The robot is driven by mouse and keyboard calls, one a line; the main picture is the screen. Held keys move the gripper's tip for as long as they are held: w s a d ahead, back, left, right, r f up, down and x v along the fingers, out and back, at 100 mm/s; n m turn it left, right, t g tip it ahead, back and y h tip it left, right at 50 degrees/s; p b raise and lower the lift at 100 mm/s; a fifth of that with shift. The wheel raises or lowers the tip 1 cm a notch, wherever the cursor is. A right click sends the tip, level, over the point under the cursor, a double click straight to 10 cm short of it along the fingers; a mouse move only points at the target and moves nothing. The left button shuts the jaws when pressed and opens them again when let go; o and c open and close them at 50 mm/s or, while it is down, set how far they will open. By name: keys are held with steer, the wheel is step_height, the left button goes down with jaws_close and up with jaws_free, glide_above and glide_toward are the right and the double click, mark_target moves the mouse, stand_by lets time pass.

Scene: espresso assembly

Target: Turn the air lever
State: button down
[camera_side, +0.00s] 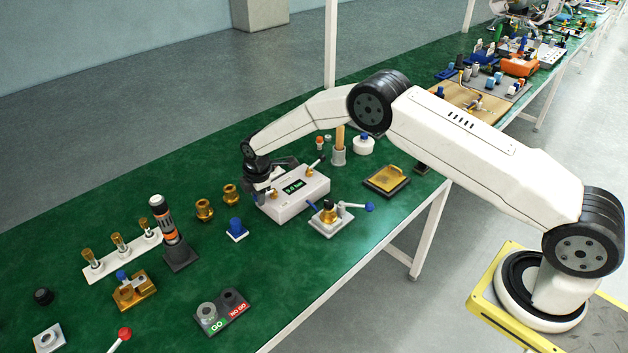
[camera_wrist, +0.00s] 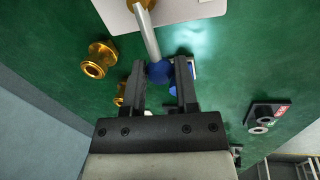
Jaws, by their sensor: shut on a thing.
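The air lever (camera_wrist: 148,35) is a pale metal rod with a blue ball end. In the wrist view it runs from a gold pivot on the white box down to the ball (camera_wrist: 158,72). My gripper (camera_wrist: 160,66) is shut on the blue ball, one dark finger at each side. In the side view my gripper (camera_side: 262,186) is at the left end of the white box (camera_side: 298,198), whose display reads about 3.0 bar. The gripper and wrist hide most of the lever there.
Two gold spools (camera_wrist: 98,60) lie close by. A blue-topped block (camera_side: 236,228) stands in front of the gripper. A clamp fixture with a blue-ended handle (camera_side: 330,218) stands right of it. A dark upright tool (camera_side: 168,225) and the GO/NO GO gauge (camera_side: 222,311) are at left.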

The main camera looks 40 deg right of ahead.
steer(key=shift+w+m, duration=0.15)
steer(key=shift+m, duration=0.15)
steer(key=shift+c, duration=1.9)
jaws_free()
steer(key=shift+r, duration=0.15)
step_height(320, 180, up, 7)
steer(key=s, duration=0.1)
steer(key=shift+s+a+r, duration=0.15)
steer(key=shift+s+r, duration=0.05)
steer(key=shift+s, duration=0.05)
